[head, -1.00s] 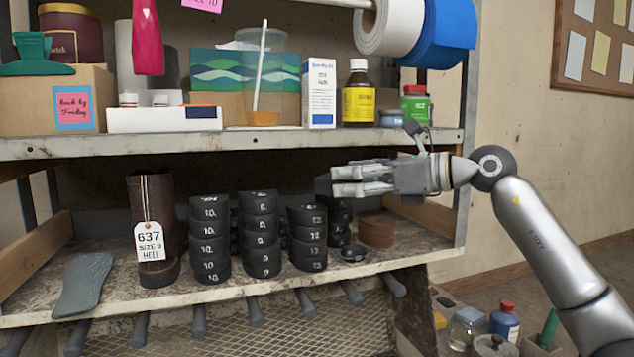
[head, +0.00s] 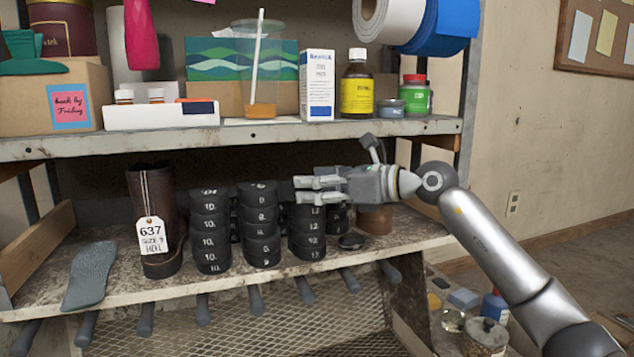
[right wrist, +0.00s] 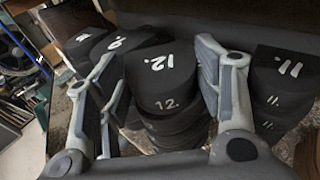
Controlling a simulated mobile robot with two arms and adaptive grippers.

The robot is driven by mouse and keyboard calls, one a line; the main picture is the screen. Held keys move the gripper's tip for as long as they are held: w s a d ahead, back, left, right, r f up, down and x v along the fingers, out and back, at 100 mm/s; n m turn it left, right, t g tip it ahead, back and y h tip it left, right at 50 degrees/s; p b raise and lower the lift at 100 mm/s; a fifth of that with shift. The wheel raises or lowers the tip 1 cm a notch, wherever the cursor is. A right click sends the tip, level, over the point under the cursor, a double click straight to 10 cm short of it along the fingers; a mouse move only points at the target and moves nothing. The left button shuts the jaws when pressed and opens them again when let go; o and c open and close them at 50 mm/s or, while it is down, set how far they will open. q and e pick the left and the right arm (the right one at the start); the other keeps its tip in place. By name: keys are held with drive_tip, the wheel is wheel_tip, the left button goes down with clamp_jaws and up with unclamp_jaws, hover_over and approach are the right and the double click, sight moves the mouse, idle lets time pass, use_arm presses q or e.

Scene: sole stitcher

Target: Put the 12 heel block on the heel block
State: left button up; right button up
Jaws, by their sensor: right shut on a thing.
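My right gripper (head: 304,190) is over the stack of heel blocks marked 12 (head: 307,241). In the right wrist view its two fingers stand on either side of a black heel block marked 12 (right wrist: 158,72), and the gripper is shut on it. More black blocks of the stack (right wrist: 178,132) show right under the held one; I cannot tell whether they touch. In the head view the fingers mostly hide the held block. My left gripper is not in view.
Stacks marked 10 (head: 210,232) and 9 (head: 260,225) stand to the left. A stack marked 11 (right wrist: 283,85) is close beside the right finger. A dark disc (head: 350,241) and a brown round piece (head: 375,220) lie to the right. The upper shelf (head: 240,136) is above.

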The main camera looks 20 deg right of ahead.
drive_tip(key=shift+a+f, duration=0.1)
drive_tip(key=o, duration=1.1)
drive_tip(key=shift+r, duration=0.2)
drive_tip(key=shift+b+v, duration=2.3)
drive_tip(key=shift+v, duration=3.7)
drive_tip(key=shift+f, duration=0.25)
